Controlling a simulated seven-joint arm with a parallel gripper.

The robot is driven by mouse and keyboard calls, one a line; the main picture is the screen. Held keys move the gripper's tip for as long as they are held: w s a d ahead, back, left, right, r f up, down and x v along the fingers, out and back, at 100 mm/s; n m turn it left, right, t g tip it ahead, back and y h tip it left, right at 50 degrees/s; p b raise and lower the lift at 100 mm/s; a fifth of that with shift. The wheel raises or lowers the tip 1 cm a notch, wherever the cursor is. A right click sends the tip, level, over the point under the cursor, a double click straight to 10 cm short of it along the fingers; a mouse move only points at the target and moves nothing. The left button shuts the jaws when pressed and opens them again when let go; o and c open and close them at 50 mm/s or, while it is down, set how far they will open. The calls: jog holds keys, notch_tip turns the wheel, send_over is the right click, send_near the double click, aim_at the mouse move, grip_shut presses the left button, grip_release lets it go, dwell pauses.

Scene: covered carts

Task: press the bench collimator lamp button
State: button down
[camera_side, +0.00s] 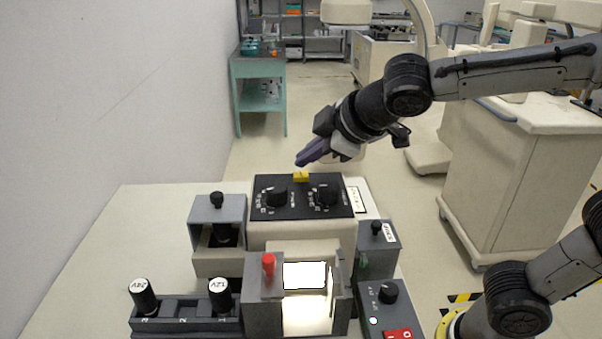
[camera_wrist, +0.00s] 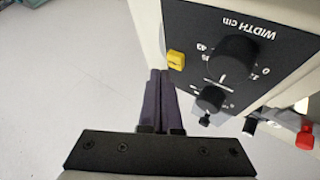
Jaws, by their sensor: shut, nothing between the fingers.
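The bench collimator is a cream box with a black panel (camera_side: 258,207) carrying two black knobs; the panel also shows in the wrist view (camera_wrist: 197,28). A yellow button (camera_side: 301,177) sits at the panel's far edge; in the wrist view the yellow button (camera_wrist: 176,60) is at the panel's left side. My gripper (camera_side: 300,162) is shut and empty, its purple fingertips just above the button in the side view. In the wrist view the fingertips (camera_wrist: 160,73) appear beside the button, slightly lower left. I cannot tell whether they touch it.
Below the collimator a white area (camera_side: 305,275) glows brightly beside a red-topped knob (camera_side: 268,262). A grey box with a black knob (camera_side: 217,208) stands left. A control box with a red switch (camera_side: 398,334) stands front right. The bench's left side is clear.

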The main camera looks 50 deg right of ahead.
jog(key=shift+r, duration=2.5)
notch_tip(320, 180, up, 7)
send_over(307, 176)
jog(key=w+d+r, duration=0.3)
jog(key=w+d, duration=0.3)
jog(key=d, duration=0.1)
dwell(0.4)
jog(key=shift+s, duration=0.1)
